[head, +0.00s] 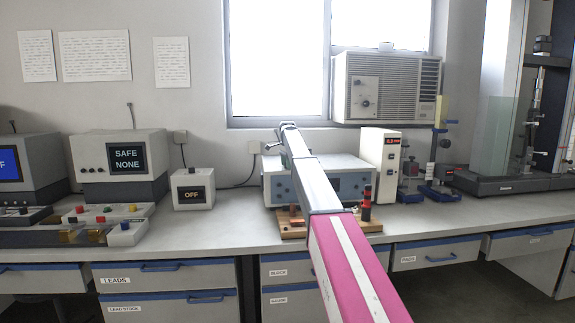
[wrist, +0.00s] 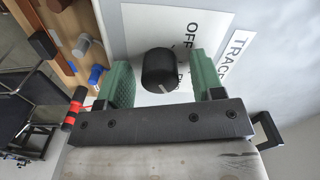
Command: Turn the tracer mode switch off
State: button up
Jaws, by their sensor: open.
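The tracer mode switch is a round black knob (wrist: 158,68) on a white label plate in the wrist view. Sideways printing beside it includes "OFF" and part of "TRAC". A pale pointer line shows at the knob's lower edge. My gripper (wrist: 161,82) is open, with one green finger on each side of the knob. Gaps show between the knob and both fingers, and I cannot tell how deep they reach around it. In the head view my arm runs to the pale instrument box (head: 345,181) by the window, and its knob is hidden there.
A wooden board (wrist: 58,35) with coloured posts lies beside the panel. A small box reading "OFF" (head: 193,190) and a monitor reading "SAFE NONE" (head: 127,158) stand to the left. A white meter (head: 381,160) stands right of my arm. Bare bench (head: 225,225) lies in front.

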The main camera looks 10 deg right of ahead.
jog(key=c, duration=0.9)
